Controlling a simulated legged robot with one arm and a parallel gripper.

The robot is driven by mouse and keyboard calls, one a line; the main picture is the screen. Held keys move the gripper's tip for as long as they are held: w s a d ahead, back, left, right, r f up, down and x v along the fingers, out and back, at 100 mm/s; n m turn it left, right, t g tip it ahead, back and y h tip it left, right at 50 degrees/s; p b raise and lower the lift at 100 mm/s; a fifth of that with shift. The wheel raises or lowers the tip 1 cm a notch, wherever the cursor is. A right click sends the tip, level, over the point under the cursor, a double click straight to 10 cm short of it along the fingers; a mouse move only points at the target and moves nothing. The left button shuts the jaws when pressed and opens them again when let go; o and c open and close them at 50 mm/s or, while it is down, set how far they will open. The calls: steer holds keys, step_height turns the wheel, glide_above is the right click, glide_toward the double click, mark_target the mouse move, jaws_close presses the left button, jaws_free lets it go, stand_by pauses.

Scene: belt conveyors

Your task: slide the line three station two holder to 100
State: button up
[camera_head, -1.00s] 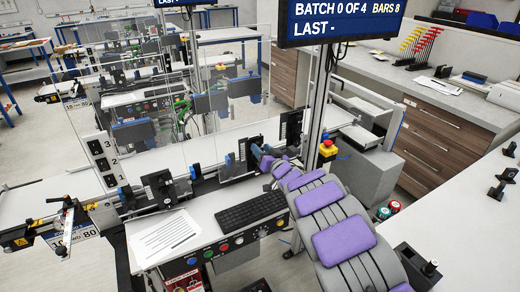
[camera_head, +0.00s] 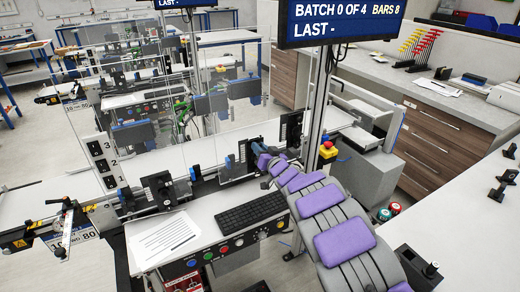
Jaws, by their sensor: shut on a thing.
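My grey arm with purple pads reaches from the lower right to the line in the middle. My gripper (camera_head: 258,150) is at its far end, beside a dark upright plate holder (camera_head: 246,154) on the near conveyor line. It is shut on this holder; the fingers are small and partly hidden by my arm, so the exact contact point is unclear. Another black holder (camera_head: 160,188) stands to the left on the same line, and a third (camera_head: 291,130) to the right behind my arm. The scale reading at the held holder is too small to read.
A clear panel (camera_head: 215,115) stands behind the holders. A sign numbered 3, 2, 1 (camera_head: 103,165) is at left. A keyboard (camera_head: 250,210) and paper (camera_head: 166,240) lie on the front desk. A screen post (camera_head: 313,110) and a red-topped yellow button (camera_head: 328,149) stand close to my arm.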

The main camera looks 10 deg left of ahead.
jaws_close()
step_height(320, 180, up, 5)
steer(key=p, duration=0.4)
steer(key=shift+f, duration=0.1)
steer(key=o, duration=0.7)
jaws_free()
steer(key=shift+f, duration=0.15)
steer(key=shift+o, duration=0.2)
steer(key=shift+d, duration=0.1)
